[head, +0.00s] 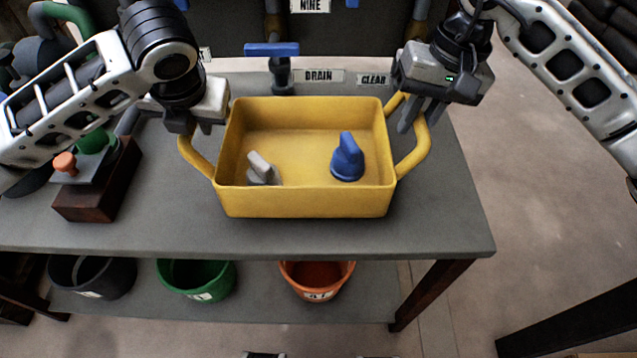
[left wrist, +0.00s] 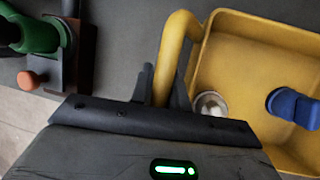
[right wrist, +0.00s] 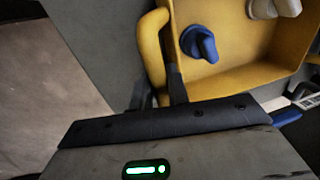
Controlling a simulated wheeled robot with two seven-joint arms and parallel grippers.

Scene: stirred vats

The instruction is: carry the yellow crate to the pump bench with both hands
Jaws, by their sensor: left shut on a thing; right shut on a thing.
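The yellow crate (head: 305,203) is in the middle of the head view, upright over the grey bench top (head: 430,225); I cannot tell whether it touches the top. It holds a blue knob-like piece (head: 347,160) and a grey-white one (head: 262,170). My left gripper (head: 187,135) is shut on the crate's left handle (head: 197,160), also in the left wrist view (left wrist: 175,55). My right gripper (head: 418,117) is shut on the right handle (head: 416,155), also in the right wrist view (right wrist: 152,50). The fingertips are partly hidden by the grippers and handles.
A blue-handled valve (head: 272,50) and signs reading DRAIN (head: 318,76) and CLEAR (head: 373,79) stand behind the crate. A wooden block with green and orange parts (head: 95,185) is at left. Buckets (head: 196,280) sit on the lower shelf.

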